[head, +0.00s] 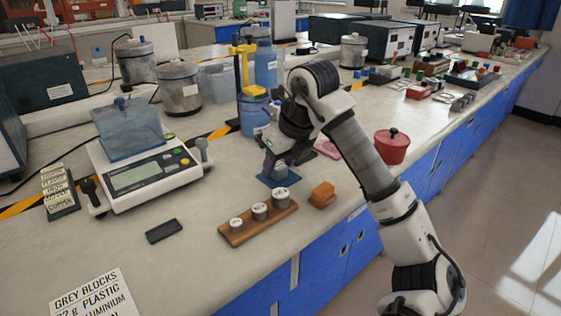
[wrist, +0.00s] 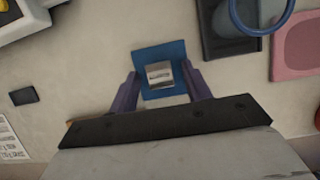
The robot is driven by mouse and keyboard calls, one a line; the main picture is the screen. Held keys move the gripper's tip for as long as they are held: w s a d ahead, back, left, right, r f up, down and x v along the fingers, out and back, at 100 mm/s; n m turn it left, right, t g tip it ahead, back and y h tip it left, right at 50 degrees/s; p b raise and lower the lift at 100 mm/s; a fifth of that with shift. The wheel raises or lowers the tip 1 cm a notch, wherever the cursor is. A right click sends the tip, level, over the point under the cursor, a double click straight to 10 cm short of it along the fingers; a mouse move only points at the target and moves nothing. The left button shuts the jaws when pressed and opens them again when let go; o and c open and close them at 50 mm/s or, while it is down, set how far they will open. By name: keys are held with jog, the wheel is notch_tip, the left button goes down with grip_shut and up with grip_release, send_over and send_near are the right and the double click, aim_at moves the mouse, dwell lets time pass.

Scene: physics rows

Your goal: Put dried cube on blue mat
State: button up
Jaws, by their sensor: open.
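A small silver-grey cube (wrist: 159,73) with a dark-lettered label shows over the blue mat (wrist: 158,51) in the wrist view, and it appears to rest on it. The mat also shows on the bench in the head view (head: 279,180). My gripper (wrist: 159,80) is open, with one finger on each side of the cube and small gaps between. In the head view my gripper (head: 277,165) points down right over the mat and hides the cube there.
A wooden block with white weights (head: 258,218) and an orange-brown block (head: 322,194) stand nearer the bench edge. A scale (head: 140,175) is at left, a red pot (head: 391,147) at right, and a blue container (head: 254,112) behind.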

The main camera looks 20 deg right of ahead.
jog(key=v, duration=1.2)
jog(key=shift+p, duration=0.45)
jog(key=shift+r, duration=0.1)
